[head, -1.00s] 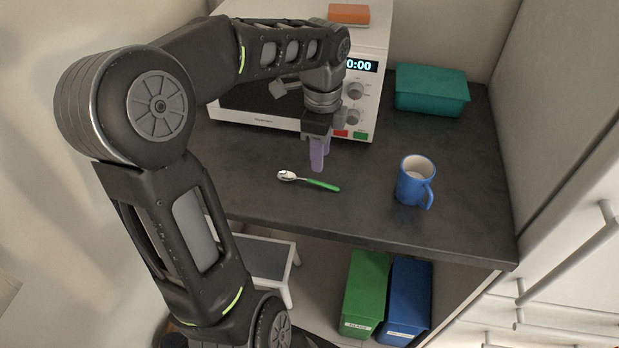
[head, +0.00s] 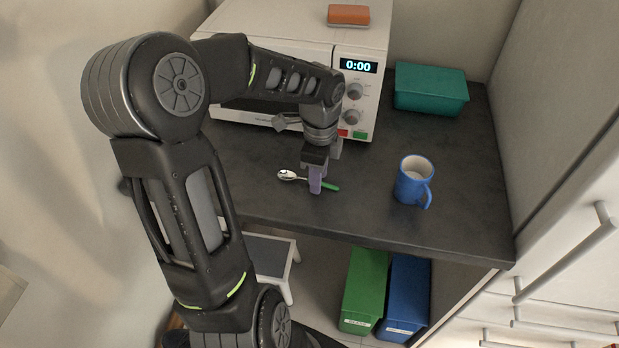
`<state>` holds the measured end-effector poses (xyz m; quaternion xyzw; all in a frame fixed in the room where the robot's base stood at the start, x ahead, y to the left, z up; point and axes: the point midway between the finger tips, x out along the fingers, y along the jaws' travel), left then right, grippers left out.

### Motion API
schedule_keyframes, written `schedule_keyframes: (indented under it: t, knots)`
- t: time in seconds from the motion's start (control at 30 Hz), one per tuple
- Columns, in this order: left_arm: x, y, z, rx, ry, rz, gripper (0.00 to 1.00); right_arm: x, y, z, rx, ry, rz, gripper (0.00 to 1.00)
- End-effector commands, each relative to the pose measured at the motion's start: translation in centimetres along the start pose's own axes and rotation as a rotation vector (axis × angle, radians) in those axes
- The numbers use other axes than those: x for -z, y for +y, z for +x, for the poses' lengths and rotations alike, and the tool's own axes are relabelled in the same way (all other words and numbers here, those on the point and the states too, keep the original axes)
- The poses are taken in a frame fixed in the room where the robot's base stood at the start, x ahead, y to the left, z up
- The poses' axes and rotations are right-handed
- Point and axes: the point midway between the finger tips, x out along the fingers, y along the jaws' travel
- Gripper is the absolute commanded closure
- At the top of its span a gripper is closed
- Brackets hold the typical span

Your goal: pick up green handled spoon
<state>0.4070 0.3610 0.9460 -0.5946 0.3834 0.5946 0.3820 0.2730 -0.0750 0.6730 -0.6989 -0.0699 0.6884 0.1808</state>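The green handled spoon (head: 290,175) lies on the dark counter, its silver bowl to the left and its green handle to the right. My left gripper (head: 316,187) points down at the middle of the spoon, and its purple fingers hide part of the handle. Only the end of the green handle shows to the right of the fingers. The fingers overlap in this view, so I cannot tell whether they are open or shut, or whether they touch the spoon. My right gripper is not in view.
A white microwave (head: 361,38) stands behind the spoon, with an orange block (head: 348,14) on top. A blue mug (head: 414,180) stands to the right. A teal box (head: 431,88) is at the back right. The counter (head: 365,205) is clear between spoon and mug.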

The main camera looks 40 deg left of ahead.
Motion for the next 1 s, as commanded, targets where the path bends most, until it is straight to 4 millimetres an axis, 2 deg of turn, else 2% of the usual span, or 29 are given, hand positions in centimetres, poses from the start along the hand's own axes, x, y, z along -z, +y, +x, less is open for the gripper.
schedule_keyframes:
  t: [0.63, 1.0]
  knots:
    - [0.03, -0.04, 0.32, 0.002, 0.001, 0.0, 0.65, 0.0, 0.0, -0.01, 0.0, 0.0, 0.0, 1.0]
    - [0.03, -0.03, 0.31, 0.002, 0.001, 0.0, 0.96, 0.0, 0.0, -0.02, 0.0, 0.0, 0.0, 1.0]
